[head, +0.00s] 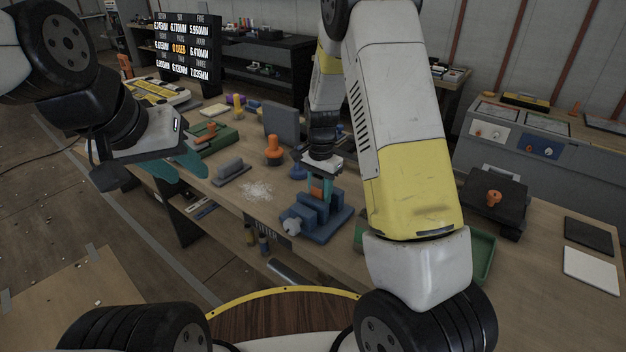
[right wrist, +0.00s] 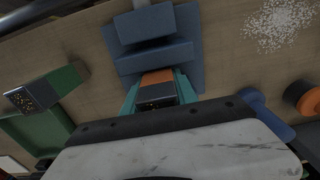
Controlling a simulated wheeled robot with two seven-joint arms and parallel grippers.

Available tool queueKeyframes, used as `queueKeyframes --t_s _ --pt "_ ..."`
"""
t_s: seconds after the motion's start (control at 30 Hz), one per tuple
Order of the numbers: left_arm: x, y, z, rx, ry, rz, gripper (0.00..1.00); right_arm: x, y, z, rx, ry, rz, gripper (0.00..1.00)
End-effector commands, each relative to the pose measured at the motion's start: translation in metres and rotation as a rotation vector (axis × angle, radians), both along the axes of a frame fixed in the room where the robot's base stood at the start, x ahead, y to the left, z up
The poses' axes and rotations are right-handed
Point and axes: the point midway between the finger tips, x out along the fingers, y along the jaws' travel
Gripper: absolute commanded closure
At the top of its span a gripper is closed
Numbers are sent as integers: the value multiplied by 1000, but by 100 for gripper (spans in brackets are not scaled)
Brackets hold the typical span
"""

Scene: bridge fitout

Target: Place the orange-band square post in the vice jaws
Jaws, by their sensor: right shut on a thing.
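The orange-band square post (right wrist: 157,88) is dark grey with an orange band and a speckled end face. My right gripper (head: 320,184) is shut on it, with teal fingers (right wrist: 157,92) on both sides. In the head view the post is upright over the blue vice (head: 325,232), its lower end hidden by the vice's blocks. In the right wrist view the vice's blue jaw blocks (right wrist: 155,58) lie just beyond the post; I cannot tell if it is seated between them. My left gripper (head: 178,176) is open and empty, off the bench's left side.
A green tray (head: 484,252) lies right of the vice, partly behind my right arm. A square piece (right wrist: 34,95) shows beside it. An orange knob (head: 273,150), a grey block (head: 231,171) and pale shavings (head: 257,190) lie left of the vice.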

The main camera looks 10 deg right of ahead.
Motion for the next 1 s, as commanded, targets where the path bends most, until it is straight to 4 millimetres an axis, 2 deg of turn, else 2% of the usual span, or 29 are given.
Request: queueKeyframes --t_s 0.37,0.4,0.5,0.83,1.0 --pt "0 0 0 0 0 0 64 0 0 -7 1 -1 -1 100" --pt "0 0 0 0 0 0 64 0 0 -7 1 -1 -1 60" --pt "0 0 0 0 0 0 64 0 0 -6 0 -1 -1 44" --pt "0 0 0 0 0 0 64 1 0 -4 1 -2 -1 44" --pt "0 0 0 0 0 0 64 2 1 16 1 -6 1 44"
